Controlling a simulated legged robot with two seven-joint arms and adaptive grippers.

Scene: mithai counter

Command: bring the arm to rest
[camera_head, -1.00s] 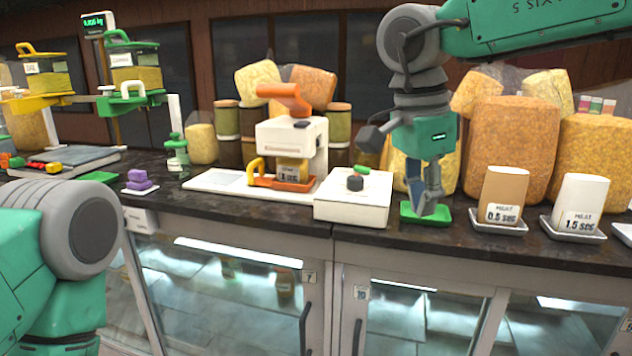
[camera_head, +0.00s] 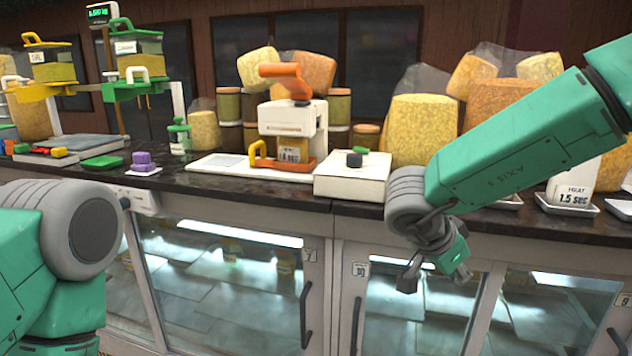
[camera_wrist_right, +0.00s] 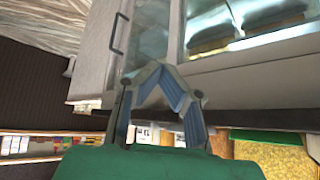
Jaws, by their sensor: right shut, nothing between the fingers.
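My right arm (camera_head: 530,150) reaches in from the right edge in the head view and bends down at the wrist. My right gripper (camera_head: 461,276) hangs in front of the glass-fronted counter, below the worktop edge, and looks small and partly hidden there. In the right wrist view the fingers of the right gripper (camera_wrist_right: 163,72) come together at the tips with nothing between them. My left arm (camera_head: 60,250) shows at the lower left in the head view; its gripper is out of view.
The dark worktop (camera_head: 270,191) carries a white-and-orange press (camera_head: 293,117), a white box (camera_head: 352,183) and a purple item (camera_head: 142,160). A packet marked 1.5 (camera_head: 570,185) stands right, behind my arm. Cabinet doors (camera_head: 240,270) with handles lie below. Large yellow sacks (camera_head: 421,130) stand behind.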

